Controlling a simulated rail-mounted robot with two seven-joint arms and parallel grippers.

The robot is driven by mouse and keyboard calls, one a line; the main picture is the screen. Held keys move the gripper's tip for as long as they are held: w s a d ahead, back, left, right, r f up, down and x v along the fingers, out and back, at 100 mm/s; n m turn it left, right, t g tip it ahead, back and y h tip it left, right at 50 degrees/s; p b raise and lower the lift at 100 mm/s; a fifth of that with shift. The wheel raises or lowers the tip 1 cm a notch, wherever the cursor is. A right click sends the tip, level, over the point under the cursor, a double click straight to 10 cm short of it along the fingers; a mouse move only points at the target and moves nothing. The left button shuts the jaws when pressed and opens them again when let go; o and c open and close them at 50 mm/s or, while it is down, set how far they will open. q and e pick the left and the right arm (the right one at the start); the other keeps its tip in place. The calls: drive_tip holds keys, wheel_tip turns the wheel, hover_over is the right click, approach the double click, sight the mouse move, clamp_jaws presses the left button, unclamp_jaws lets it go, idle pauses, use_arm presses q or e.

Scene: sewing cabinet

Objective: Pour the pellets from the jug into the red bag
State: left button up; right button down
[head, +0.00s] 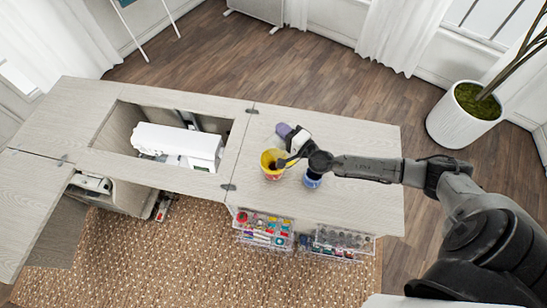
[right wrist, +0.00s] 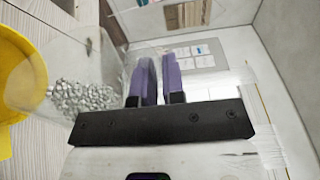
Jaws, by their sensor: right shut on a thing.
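My right gripper (head: 283,130), with purple fingers, is over the right part of the cabinet top. In the right wrist view its fingers (right wrist: 155,80) are close together, shut on the clear jug (right wrist: 70,65). Grey pellets (right wrist: 82,97) lie inside the jug. The jug is hard to make out in the head view. A yellow container with a reddish lower part (head: 273,173) stands beside the gripper; I cannot tell whether it is the red bag. A yellow surface (right wrist: 20,85) shows close to the jug in the right wrist view. My left gripper is not in view.
A blue cup (head: 312,180) stands right of the yellow container, by my right wrist. A white sewing machine (head: 180,142) sits in the cabinet opening to the left. Clear racks of supplies (head: 264,228) hang at the front. The cabinet top's right end (head: 365,205) is clear.

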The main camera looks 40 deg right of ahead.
sight(275, 138)
drive_tip(key=shift+a, duration=0.2)
drive_tip(key=shift+a+f+n+p, duration=0.2)
drive_tip(key=shift+a+n+p, duration=0.2)
drive_tip(key=shift+n+p, duration=0.1)
drive_tip(key=shift+s+a, duration=0.1)
drive_tip(key=shift+a+n+p, duration=0.2)
drive_tip(key=shift+n+p, duration=0.2)
drive_tip(key=shift+p, duration=0.15)
idle(0.3)
drive_tip(key=shift+a+p, duration=0.25)
drive_tip(key=shift+p, duration=0.1)
idle(0.3)
drive_tip(key=shift+a+r+n+p, duration=0.1)
drive_tip(key=shift+a+n+p, duration=0.2)
drive_tip(key=shift+n+p, duration=0.1)
drive_tip(key=shift+a+p, duration=0.25)
drive_tip(key=shift+p, duration=0.15)
idle(0.6)
drive_tip(key=shift+a+n+p, duration=0.3)
drive_tip(key=shift+n+p, duration=0.05)
drive_tip(key=shift+n, duration=0.15)
drive_tip(key=shift+s+a+n+p, duration=0.1)
drive_tip(key=shift+a+n+p, duration=0.25)
drive_tip(key=shift+p, duration=0.1)
idle(0.7)
